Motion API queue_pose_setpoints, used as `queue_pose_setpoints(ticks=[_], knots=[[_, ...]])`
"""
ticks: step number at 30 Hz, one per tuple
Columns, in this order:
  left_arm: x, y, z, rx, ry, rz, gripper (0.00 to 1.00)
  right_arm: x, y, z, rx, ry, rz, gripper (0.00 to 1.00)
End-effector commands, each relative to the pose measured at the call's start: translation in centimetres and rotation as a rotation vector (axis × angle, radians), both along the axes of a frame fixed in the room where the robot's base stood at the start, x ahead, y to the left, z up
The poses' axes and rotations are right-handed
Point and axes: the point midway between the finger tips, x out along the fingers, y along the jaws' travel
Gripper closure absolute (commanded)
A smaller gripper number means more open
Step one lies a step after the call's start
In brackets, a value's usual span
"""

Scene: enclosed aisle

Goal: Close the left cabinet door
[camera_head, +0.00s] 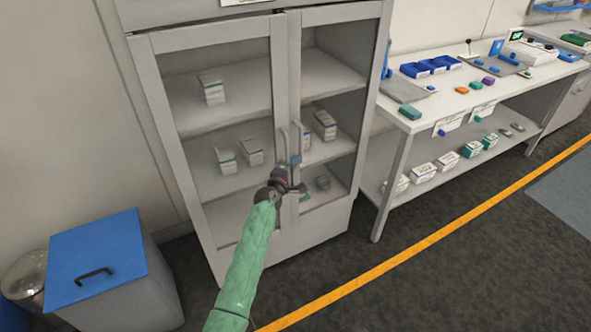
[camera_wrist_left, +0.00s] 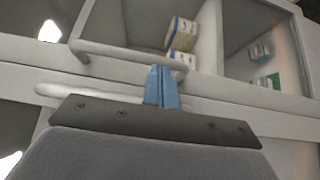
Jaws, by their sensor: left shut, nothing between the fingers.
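The grey cabinet (camera_head: 285,245) has two framed glass doors. The left cabinet door (camera_head: 163,110) looks shut or nearly shut; I cannot tell whether a small gap is left at its inner edge. Its handle (camera_head: 285,143) stands beside the handle of the right door (camera_head: 298,136). My left gripper (camera_head: 296,162) is at the lower part of these handles, in front of the seam between the doors. In the left wrist view its blue fingertips (camera_wrist_left: 162,87) are together and empty, close to a handle bar (camera_wrist_left: 125,55); contact is unclear. My right gripper is out of view.
A grey bin with a blue lid (camera_head: 98,245) stands left of the cabinet. A workbench (camera_head: 400,118) with trays and boxes stands to the right. White boxes (camera_head: 212,90) are on the cabinet shelves. The floor in front is clear, with an orange line (camera_head: 430,240).

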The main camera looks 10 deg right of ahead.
Motion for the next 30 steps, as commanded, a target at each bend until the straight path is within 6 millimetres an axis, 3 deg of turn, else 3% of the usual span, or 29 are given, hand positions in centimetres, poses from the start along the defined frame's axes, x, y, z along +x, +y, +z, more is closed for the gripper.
queue_pose_setpoints(ticks=[19,25,30], knots=[[0.1,0.1,0.0,0.0,0.0,0.0,1.0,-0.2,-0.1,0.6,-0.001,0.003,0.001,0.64],[-1.6,1.2,-0.1,-0.001,0.001,-0.001,1.0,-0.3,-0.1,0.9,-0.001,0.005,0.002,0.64],[-3.6,2.7,-0.2,-0.001,0.001,0.0,1.0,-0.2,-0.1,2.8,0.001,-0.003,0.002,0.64]])
